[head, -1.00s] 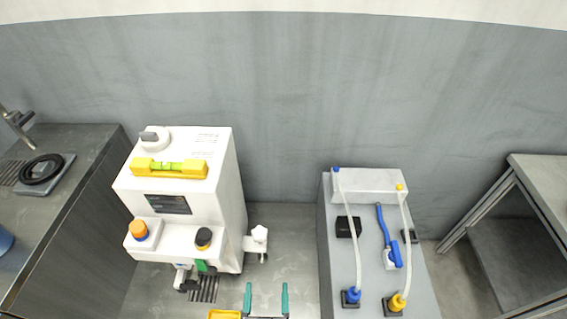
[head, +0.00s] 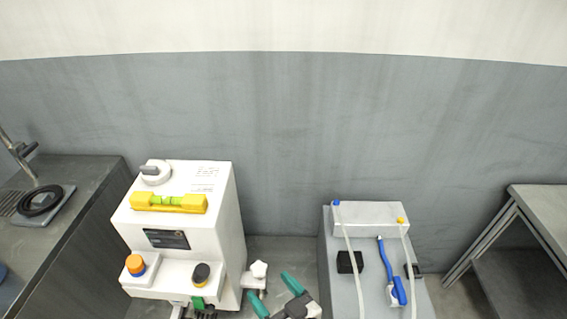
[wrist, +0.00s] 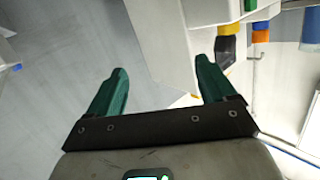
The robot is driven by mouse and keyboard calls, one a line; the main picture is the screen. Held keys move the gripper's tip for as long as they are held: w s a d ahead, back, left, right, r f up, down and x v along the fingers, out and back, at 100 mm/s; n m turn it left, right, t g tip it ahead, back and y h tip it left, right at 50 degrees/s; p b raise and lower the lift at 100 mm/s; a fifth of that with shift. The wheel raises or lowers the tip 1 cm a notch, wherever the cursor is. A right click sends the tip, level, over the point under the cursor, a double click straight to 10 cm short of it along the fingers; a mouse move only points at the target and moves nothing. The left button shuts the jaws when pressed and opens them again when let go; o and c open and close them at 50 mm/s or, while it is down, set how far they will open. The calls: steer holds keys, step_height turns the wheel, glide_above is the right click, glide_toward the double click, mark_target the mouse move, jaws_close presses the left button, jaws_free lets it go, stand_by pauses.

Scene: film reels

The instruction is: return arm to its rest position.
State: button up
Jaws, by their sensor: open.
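My gripper (head: 272,292) is at the bottom middle of the head view, with its two green fingers spread and angled up to the left. In the wrist view my gripper (wrist: 161,68) also has its green fingers apart, with nothing between them. In the head view it is just right of the white machine (head: 180,222). The rest of my arm is mostly cut off by the lower edge of the head view.
A yellow level (head: 170,203) lies on the white machine, whose white side knob (head: 257,272) is close to my gripper. A grey unit (head: 370,218) with tubes and a blue-handled part (head: 399,290) stands to the right. Benches stand at far left (head: 95,190) and far right (head: 540,200).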

steer(key=s+d+m+g+h, duration=0.25)
steer(key=s+d, duration=0.25)
steer(key=d, duration=0.5)
steer(key=s+d+r+m+g+h, duration=0.1)
steer(key=s+d+m+g+h, duration=0.2)
steer(key=d, duration=0.6)
steer(key=s+d+m+g+h, duration=0.15)
steer(key=s+d+h, duration=0.35)
steer(key=d, duration=0.5)
steer(key=s+f+g+b, duration=0.5)
steer(key=s+f+b, duration=0.5)
steer(key=f, duration=0.5)
step_height(320, 180, up, 12)
steer(key=p, duration=1.2)
steer(key=shift+s+d+n+y, duration=0.25)
steer(key=shift+s+n+y, duration=0.05)
steer(key=shift+s+y, duration=0.05)
